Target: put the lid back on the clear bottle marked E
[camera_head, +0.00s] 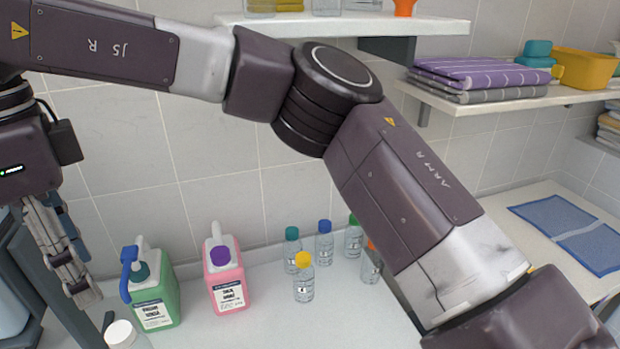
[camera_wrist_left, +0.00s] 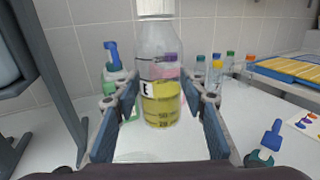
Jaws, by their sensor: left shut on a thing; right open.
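The clear bottle marked E (camera_wrist_left: 160,78) holds yellow liquid and stands upright between the fingers of my left gripper (camera_wrist_left: 168,100), which is shut on it. A white lid (camera_wrist_left: 156,8) is at its top, cut by the frame edge in the left wrist view. In the head view the white lid (camera_head: 120,333) shows at the bottom left, on top of the bottle; whether it is fully tight I cannot tell. My right gripper (camera_head: 82,290) hangs with its fingers down, open and empty, above and left of the lid, apart from it. My left gripper is not clearly seen in the head view.
A green jug (camera_head: 152,298) and a pink jug (camera_head: 224,280) stand behind the bottle. Several small capped bottles, one yellow-capped (camera_head: 304,280), stand farther right. A shelf (camera_head: 440,22) is above. My right arm crosses the head view. White counter lies bare before the pink jug.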

